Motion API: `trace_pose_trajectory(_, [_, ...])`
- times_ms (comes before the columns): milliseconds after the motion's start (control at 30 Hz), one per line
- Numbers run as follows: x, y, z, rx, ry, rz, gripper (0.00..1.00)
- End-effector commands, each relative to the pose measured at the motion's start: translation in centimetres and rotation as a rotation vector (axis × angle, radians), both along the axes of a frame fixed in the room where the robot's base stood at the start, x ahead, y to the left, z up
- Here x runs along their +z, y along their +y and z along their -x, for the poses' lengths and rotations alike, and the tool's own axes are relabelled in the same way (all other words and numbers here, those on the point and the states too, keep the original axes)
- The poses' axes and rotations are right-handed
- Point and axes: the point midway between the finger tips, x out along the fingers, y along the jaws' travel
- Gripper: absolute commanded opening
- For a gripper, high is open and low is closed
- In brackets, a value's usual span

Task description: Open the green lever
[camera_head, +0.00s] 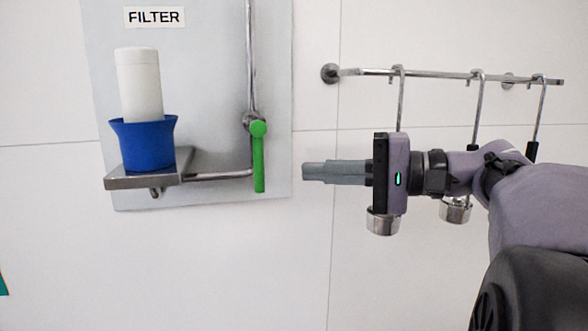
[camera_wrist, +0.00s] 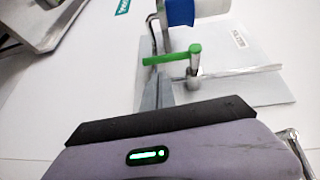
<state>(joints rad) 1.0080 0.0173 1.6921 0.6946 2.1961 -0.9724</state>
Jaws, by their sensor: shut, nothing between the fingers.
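The green lever (camera_head: 259,158) hangs straight down from a valve on a vertical steel pipe, below and right of the FILTER label. It also shows in the wrist view (camera_wrist: 172,55), lying across the picture just beyond my fingertips. My gripper (camera_head: 304,172) is shut and empty. In the head view it points left and its tips are to the right of the lever's lower part, with a gap in the picture between them. In the wrist view the fingers (camera_wrist: 157,88) reach up close to the lever's left part; I cannot tell whether they touch it.
Left of the lever, a blue cup (camera_head: 148,143) with a white cylinder (camera_head: 139,84) stands on a steel bracket (camera_head: 140,182) joined to the pipe. Behind my gripper, ladles hang from a wall rail (camera_head: 440,74). The wall below the lever is clear.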

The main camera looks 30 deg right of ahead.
Motion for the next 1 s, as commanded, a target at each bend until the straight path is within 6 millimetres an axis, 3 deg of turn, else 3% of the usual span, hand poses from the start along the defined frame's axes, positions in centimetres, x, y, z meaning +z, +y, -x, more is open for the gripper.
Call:
trace_pose_trajectory(300, [0.5,-5.5,5.5,-0.004,0.0,0.001,0.0])
trace_pose_trajectory(500, [0.7,-7.5,7.8,0.0,0.001,0.0,0.0])
trace_pose_trajectory(1000, [0.8,-8.0,8.3,0.0,0.0,0.0,0.0])
